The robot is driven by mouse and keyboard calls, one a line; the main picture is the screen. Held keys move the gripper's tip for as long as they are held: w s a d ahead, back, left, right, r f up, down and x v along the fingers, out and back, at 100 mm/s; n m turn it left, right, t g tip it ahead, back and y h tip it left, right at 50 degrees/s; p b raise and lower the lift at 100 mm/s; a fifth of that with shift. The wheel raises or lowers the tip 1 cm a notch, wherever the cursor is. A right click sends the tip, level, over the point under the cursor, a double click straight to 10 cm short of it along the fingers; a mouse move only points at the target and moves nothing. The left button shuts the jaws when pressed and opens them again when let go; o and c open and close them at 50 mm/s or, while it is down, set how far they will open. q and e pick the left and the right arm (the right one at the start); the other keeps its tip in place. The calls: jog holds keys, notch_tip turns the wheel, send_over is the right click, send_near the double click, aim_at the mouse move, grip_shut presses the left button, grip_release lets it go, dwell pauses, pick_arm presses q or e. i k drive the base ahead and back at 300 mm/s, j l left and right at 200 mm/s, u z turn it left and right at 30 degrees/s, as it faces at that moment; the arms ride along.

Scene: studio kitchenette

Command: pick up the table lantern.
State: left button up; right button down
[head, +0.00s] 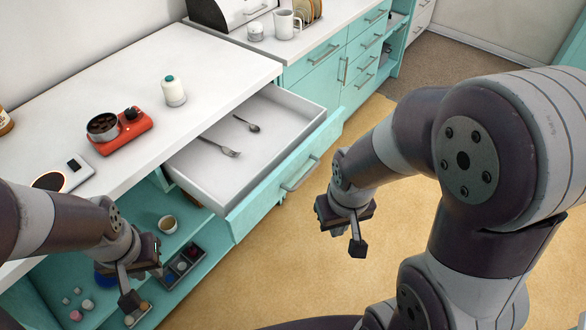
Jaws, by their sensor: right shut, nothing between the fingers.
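No object on view is clearly a table lantern. A small white rounded container with a teal top (174,92) stands upright on the white counter, behind the open drawer's left side; I cannot tell if it is the lantern. My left gripper (130,299) is low at the left, in front of the open lower shelves, and looks shut and empty. My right gripper (357,247) is shut and empty above the floor, to the right of the open drawer. Both are apart from the container.
An open drawer (285,158) holding a fork (219,147) and a spoon (246,123) juts out below the counter (215,62). A red burner (124,134) with a dark-filled pot (102,126) stands left. A mug (287,24) is at the back. The floor (290,265) is clear.

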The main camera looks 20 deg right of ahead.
aim_at(175, 95)
jog(key=i+j+u, duration=0.15)
jog(key=i+j, duration=0.8)
